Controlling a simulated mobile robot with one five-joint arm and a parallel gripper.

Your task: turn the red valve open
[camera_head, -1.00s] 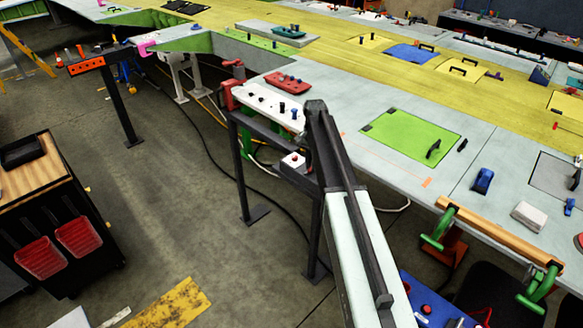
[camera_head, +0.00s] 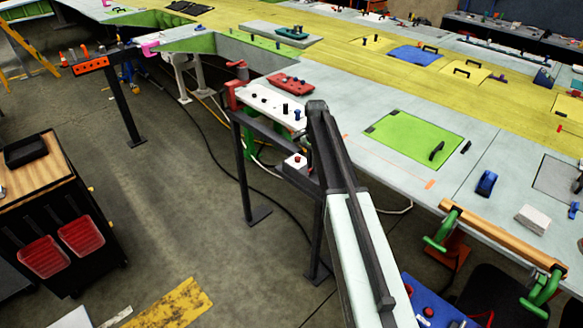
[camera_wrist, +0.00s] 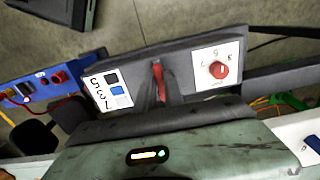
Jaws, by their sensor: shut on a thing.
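The red valve (camera_wrist: 158,73) shows in the wrist view as a narrow red handle at the middle of a dark grey panel (camera_wrist: 130,62). The dark fingers of my gripper (camera_wrist: 159,90) are at it, and my gripper is shut on the handle. The lower part of the handle is hidden between the fingers. How far the valve is turned cannot be told. In the head view my own arm hides the gripper and the valve.
A blue box (camera_wrist: 38,88) is farther left. A workbench (camera_head: 385,185) lies right of my arm.

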